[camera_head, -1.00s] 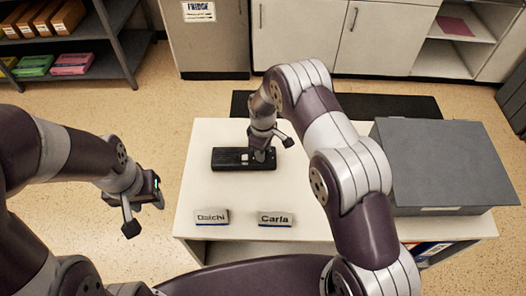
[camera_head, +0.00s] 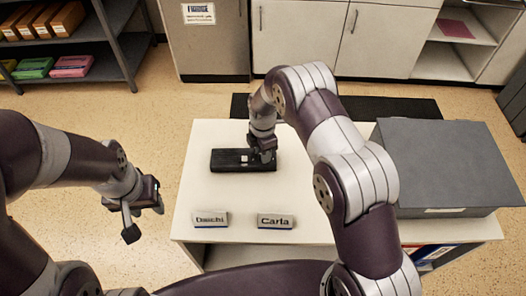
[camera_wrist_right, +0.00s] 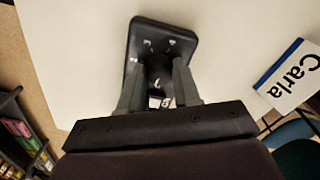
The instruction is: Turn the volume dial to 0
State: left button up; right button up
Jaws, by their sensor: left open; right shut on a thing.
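A black box-shaped device (camera_head: 232,160) lies on the white table, toward its far left part. My right gripper (camera_head: 268,158) points down at the right end of the device. In the right wrist view, the two fingers of my right gripper (camera_wrist_right: 158,82) are closed around the dark dial (camera_wrist_right: 157,72) on the device's face. White marks show on the face beyond the fingertips, too small to read. The fingers hide much of the dial, so I cannot tell its setting. My left gripper (camera_head: 144,214) is open and empty, off the table's left side.
Two name blocks, "Daichi" (camera_head: 210,219) and "Carla" (camera_head: 276,221), stand near the table's front edge. A large grey box (camera_head: 440,165) fills the table's right side. A dark shelf (camera_head: 115,45) stands at the back left.

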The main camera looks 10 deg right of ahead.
jog(key=shift+n, duration=1.9)
jog(key=o, duration=0.8)
jog(key=shift+c, duration=0.2)
jog(key=shift+r, duration=0.1)
notch_tip(320, 180, up, 13)
jog(key=b, duration=0.1)
jog(key=shift+f, duration=0.2)
